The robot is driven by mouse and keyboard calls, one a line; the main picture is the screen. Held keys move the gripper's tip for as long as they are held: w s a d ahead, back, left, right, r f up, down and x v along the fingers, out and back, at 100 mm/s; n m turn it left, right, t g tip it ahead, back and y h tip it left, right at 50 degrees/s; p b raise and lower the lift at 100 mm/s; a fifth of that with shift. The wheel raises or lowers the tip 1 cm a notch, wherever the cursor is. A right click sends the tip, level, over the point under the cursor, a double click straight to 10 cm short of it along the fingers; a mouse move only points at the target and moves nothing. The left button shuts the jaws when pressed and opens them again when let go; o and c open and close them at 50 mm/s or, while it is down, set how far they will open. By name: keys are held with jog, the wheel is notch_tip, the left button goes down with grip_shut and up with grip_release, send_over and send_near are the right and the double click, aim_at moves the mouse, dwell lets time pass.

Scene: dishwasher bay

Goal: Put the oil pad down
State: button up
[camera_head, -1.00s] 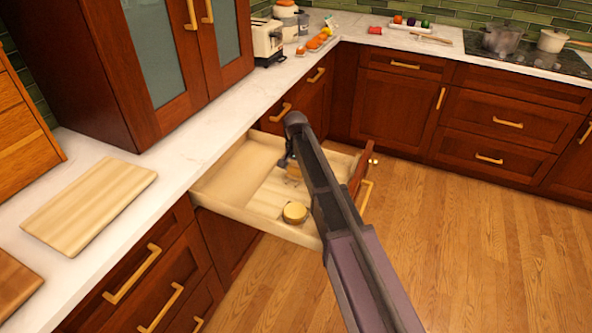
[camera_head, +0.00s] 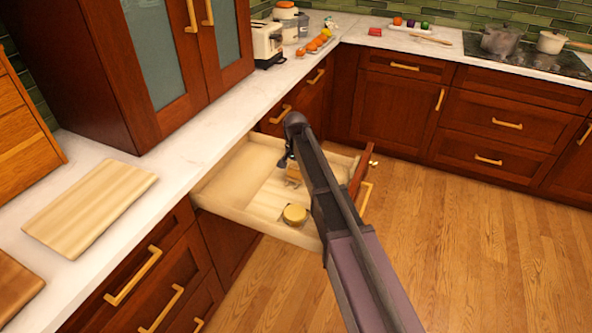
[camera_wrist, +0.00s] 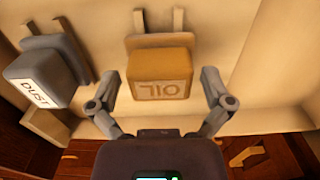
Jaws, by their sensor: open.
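The oil pad (camera_wrist: 160,72) is a tan-orange block with "OIL" on its face, seen upside down in the wrist view. It sits in the open drawer (camera_head: 232,180), against a pale holder with two upright prongs. My gripper (camera_wrist: 161,84) is open, with one finger on each side of the pad and gaps visible between fingers and pad. In the head view my gripper (camera_head: 286,160) is over the drawer, and the oil pad (camera_head: 294,173) shows partly behind it.
A grey pad marked "DUST" (camera_wrist: 42,75) stands in a similar holder left of the oil pad. The drawer's left part is bare. A cutting board (camera_head: 90,205) lies on the counter.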

aim_at(296, 168)
notch_tip(296, 168, up, 11)
jog(key=p, duration=1)
jog(key=shift+r+p, duration=0.15)
jog(key=shift+p, duration=0.25)
dwell(0.4)
jog(key=s+d+n, duration=0.4)
jog(key=s+d, duration=1.9)
jog(key=s, duration=0.2)
jog(key=shift+s+d, duration=0.2)
jog(key=shift+s, duration=0.1)
